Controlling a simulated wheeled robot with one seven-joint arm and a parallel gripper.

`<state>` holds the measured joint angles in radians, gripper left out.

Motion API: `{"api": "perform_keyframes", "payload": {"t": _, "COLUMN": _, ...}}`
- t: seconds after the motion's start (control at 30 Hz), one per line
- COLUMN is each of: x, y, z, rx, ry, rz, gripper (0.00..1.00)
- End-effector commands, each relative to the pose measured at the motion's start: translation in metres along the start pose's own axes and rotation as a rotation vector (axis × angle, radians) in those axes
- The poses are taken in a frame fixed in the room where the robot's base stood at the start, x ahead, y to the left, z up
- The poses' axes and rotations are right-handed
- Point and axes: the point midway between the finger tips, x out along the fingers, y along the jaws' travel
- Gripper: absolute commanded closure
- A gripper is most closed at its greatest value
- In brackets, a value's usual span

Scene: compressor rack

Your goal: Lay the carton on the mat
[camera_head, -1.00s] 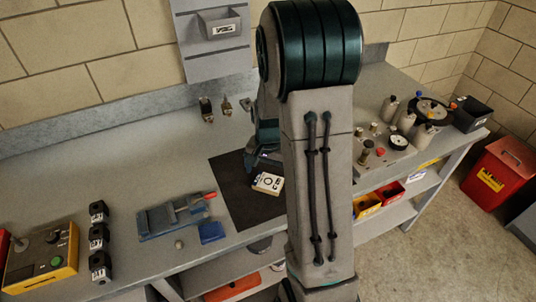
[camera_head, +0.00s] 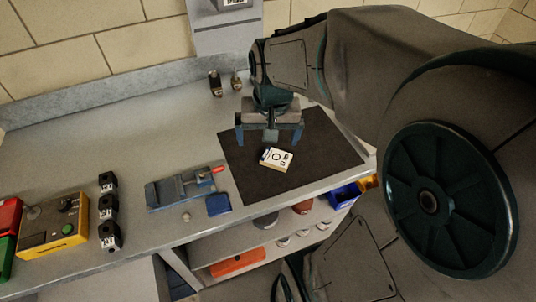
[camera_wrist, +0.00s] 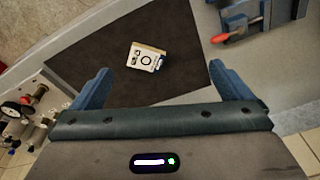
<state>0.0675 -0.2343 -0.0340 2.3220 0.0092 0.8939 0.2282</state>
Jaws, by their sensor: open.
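The carton (camera_head: 276,159) is a small white box with a black ring mark and tan sides. It lies flat on the dark mat (camera_head: 320,150), away from the mat's edges. It also shows in the wrist view (camera_wrist: 147,58), with bare mat around it. My gripper (camera_head: 268,141) has blue fingers spread wide and is empty. It is above the far-left part of the mat, just behind the carton in the head view. In the wrist view the carton is beyond and between the open fingertips (camera_wrist: 168,80), touching neither.
A blue-grey vise (camera_head: 180,189) with a red-tipped handle stands left of the mat. Several black blocks (camera_head: 108,209) and a yellow control box (camera_head: 58,232) are further left. Two small fittings (camera_head: 226,83) stand at the back. A shelf (camera_head: 250,237) holds items below the bench.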

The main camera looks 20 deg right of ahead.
Motion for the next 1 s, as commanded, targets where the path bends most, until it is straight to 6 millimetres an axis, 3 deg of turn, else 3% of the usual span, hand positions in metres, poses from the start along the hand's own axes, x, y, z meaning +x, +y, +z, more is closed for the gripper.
{"api": "perform_keyframes", "payload": {"t": 0.1, "x": -0.015, "y": -0.004, "z": 0.032, "rx": -0.136, "ry": 0.052, "rz": -0.015, "gripper": 0.02}}
{"api": "perform_keyframes", "payload": {"t": 0.3, "x": -0.024, "y": -0.005, "z": 0.067, "rx": -0.295, "ry": 0.105, "rz": -0.021, "gripper": 0.02}}
{"api": "perform_keyframes", "payload": {"t": 0.5, "x": -0.026, "y": -0.005, "z": 0.078, "rx": -0.345, "ry": 0.121, "rz": -0.022, "gripper": 0.02}}
{"api": "perform_keyframes", "payload": {"t": 0.87, "x": -0.026, "y": -0.005, "z": 0.077, "rx": -0.343, "ry": 0.120, "rz": -0.022, "gripper": 0.02}}
{"api": "perform_keyframes", "payload": {"t": 1.0, "x": -0.026, "y": -0.005, "z": 0.077, "rx": -0.343, "ry": 0.120, "rz": -0.022, "gripper": 0.41}}
